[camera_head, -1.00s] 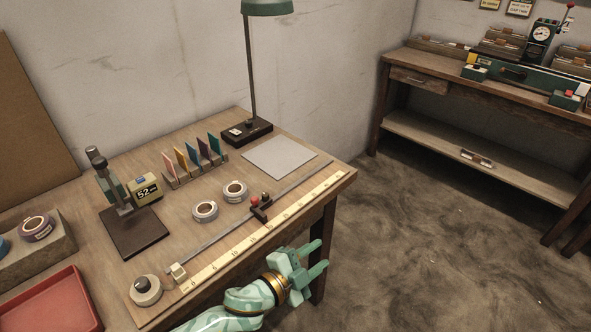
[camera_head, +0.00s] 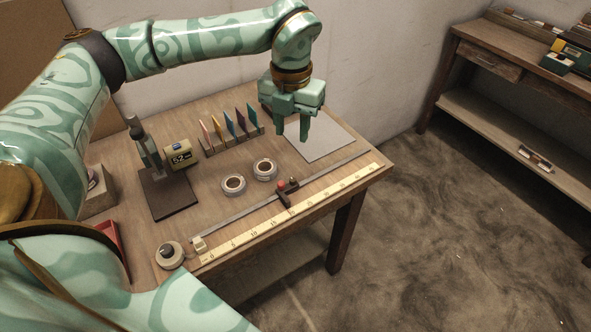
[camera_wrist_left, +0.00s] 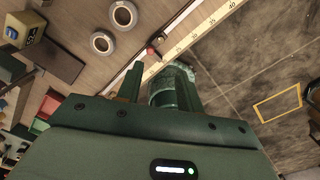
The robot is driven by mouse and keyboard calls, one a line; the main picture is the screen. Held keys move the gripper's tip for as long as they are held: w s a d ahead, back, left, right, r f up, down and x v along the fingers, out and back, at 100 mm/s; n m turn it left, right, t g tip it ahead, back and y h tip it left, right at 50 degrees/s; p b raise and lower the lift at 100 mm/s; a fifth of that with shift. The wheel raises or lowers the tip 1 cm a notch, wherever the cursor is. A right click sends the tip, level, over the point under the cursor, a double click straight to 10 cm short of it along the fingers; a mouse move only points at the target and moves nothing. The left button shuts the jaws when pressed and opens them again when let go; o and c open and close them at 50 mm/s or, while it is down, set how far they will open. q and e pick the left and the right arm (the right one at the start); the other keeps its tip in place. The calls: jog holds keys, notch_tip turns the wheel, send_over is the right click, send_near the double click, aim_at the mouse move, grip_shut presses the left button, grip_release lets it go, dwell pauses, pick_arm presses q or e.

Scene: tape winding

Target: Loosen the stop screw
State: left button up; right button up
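The stop (camera_head: 287,193) is a small dark block across the metal rail (camera_head: 240,212), beside the yellow ruler (camera_head: 300,213). A red knob (camera_head: 282,184) and a small dark knob stand on it; I cannot tell which is the stop screw. The stop also shows in the left wrist view (camera_wrist_left: 153,52), beyond my fingers. My left gripper (camera_head: 293,132) points down above the grey sheet, behind and right of the stop. Its fingers are apart with nothing visibly held, and it touches nothing that I can see. My right gripper is not visible.
Two tape rolls (camera_head: 234,185) (camera_head: 265,169) lie behind the rail. A stand (camera_head: 168,194) with a yellow display box (camera_head: 181,156) is at the left. Coloured cards (camera_head: 228,128) stand at the back. The grey sheet (camera_head: 328,142) lies flat and bare.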

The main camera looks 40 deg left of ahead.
aim_at(293, 180)
pick_arm(q)
notch_tip(293, 180, down, 15)
jog(key=b, duration=0.4)
jog(key=shift+r, duration=0.15)
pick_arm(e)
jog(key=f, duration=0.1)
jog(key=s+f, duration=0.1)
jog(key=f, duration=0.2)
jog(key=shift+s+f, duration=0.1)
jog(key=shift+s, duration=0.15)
pick_arm(q)
grip_shut()
